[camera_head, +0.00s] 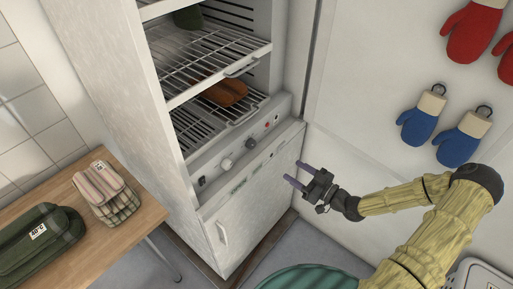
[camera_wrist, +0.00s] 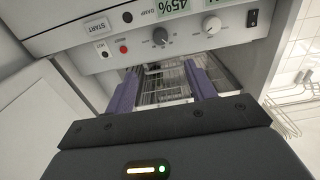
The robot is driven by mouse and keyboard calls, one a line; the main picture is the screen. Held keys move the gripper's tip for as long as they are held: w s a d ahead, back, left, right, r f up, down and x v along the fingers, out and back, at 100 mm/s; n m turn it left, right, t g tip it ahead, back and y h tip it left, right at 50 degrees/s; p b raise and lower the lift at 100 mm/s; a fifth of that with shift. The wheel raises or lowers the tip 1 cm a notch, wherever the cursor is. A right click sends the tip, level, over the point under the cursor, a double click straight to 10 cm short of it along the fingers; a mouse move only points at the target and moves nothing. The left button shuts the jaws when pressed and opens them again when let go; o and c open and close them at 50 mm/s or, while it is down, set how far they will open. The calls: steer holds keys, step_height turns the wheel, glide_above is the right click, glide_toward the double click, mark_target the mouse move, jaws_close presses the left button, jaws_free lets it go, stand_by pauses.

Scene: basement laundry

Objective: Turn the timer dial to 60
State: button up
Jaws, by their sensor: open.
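The drying cabinet's control panel (camera_head: 240,145) has a white dial (camera_head: 226,163) and a dark dial (camera_head: 250,143). The wrist view shows the panel upside down, with the dark dial (camera_wrist: 160,37) left of the white dial (camera_wrist: 211,25). I cannot read which is the timer dial, nor its setting. My gripper (camera_head: 294,173) is open and empty, in front of the cabinet's lower right side and apart from the panel. In the wrist view its purple fingers (camera_wrist: 162,68) point toward the panel, roughly in line with the dark dial.
The panel also has a red button (camera_wrist: 123,49) and a black rocker switch (camera_wrist: 252,17). Wire racks (camera_head: 205,62) holding cloth items are above it. A wooden table (camera_head: 130,225) with folded fabric stands left. Mittens (camera_head: 420,116) hang on the right wall. A green round object (camera_head: 310,278) is below.

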mark_target(254, 146)
steer(key=p+x, duration=0.3)
steer(key=x, duration=1.4)
steer(key=shift+w+a, duration=0.15)
steer(key=shift+w, duration=0.05)
steer(key=c, duration=1)
